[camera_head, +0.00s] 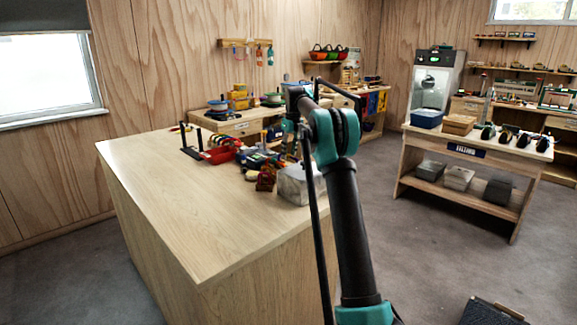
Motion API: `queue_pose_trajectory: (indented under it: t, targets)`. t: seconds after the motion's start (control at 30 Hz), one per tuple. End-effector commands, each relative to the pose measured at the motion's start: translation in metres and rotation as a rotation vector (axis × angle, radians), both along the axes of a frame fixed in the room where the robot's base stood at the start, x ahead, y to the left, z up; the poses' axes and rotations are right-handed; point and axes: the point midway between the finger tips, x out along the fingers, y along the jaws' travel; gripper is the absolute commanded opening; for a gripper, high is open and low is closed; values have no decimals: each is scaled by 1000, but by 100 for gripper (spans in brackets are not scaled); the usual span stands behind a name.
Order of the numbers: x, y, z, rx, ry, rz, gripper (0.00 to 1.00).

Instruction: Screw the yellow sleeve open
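I cannot pick out a yellow sleeve for certain; at this distance the climbing gear is too small. A small yellow item (181,129) lies near the far left edge of the large wooden table (180,210). Coloured gear (262,161) is crowded at the table's far right, partly hidden by my arm. My arm rises in front of the table and bends at a teal joint. Its far end, with my gripper (291,135), is over or beyond the gear cluster. The fingers are too small and dark to tell if they are open or what they touch.
A red tray (219,155), black posts (190,140) and a grey block (296,185) stand on the table. Its near left part is bare. A back bench (240,123) holds more gear. A display table (470,143) stands at right, with open floor between.

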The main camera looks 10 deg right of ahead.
Motion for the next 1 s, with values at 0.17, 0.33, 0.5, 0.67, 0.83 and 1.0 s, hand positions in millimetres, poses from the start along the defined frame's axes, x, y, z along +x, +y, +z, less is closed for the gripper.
queue_pose_trajectory:
  t: [0.17,0.33,0.5,0.67,0.83,1.0]
  targets:
    - [2,-3,0,0,0,0,38]
    - [4,-5,0,0,0,0,38]
    - [6,-8,0,0,0,0,38]
    - [6,-8,-1,0,0,0,38]
    - [6,-8,-4,0,0,0,38]
    - [6,-8,-9,0,0,0,38]
